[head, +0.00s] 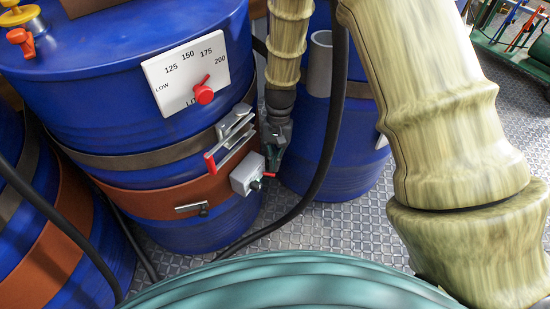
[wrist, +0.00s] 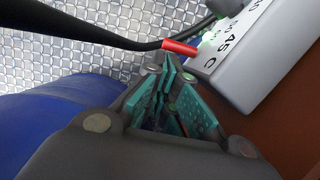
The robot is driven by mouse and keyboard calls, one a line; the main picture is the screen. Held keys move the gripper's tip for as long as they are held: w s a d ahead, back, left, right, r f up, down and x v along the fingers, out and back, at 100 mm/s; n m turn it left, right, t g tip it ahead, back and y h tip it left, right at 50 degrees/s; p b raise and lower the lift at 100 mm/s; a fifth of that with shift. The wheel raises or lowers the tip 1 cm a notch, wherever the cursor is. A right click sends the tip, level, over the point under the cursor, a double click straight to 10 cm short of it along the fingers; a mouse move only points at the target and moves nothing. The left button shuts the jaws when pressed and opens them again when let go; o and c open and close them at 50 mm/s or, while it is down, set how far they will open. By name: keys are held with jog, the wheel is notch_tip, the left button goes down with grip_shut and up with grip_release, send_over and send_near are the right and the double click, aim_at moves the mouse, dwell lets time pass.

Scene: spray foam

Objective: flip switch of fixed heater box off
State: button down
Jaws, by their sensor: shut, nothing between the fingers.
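The heater box (head: 245,175) is a small grey box fixed to the brown band around the blue drum. In the wrist view the box (wrist: 255,60) is at the upper right, with printed characters on its face. Its switch is a red lever (head: 268,175) on a green base, sticking out to the right in the head view. In the wrist view the red lever (wrist: 179,47) lies just beyond my fingertips. My gripper (head: 274,165) points down beside the box. Its teal-padded fingers (wrist: 164,78) are shut and empty. I cannot tell whether they touch the lever.
A red-handled clamp (head: 228,140) sits above the box, and a dial panel (head: 187,75) with a red knob is higher on the drum. A black hose (head: 325,150) curves close to my gripper's right. Another blue drum (head: 340,165) stands behind. The patterned metal floor (head: 355,235) is partly clear.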

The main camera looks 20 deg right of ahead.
jog(key=shift+s+d+r+p, duration=0.2)
jog(key=shift+s+p, duration=0.3)
jog(key=shift+p, duration=1.65)
jog(key=shift+s+f+p, duration=0.15)
jog(key=shift+s+p, duration=1)
jog(key=shift+p, duration=2.05)
jog(key=shift+w+a, duration=0.1)
jog(key=shift+w, duration=0.1)
jog(key=shift+w+a, duration=0.3)
jog(key=shift+w, duration=0.25)
jog(key=v, duration=1.2)
jog(key=shift+p, duration=0.3)
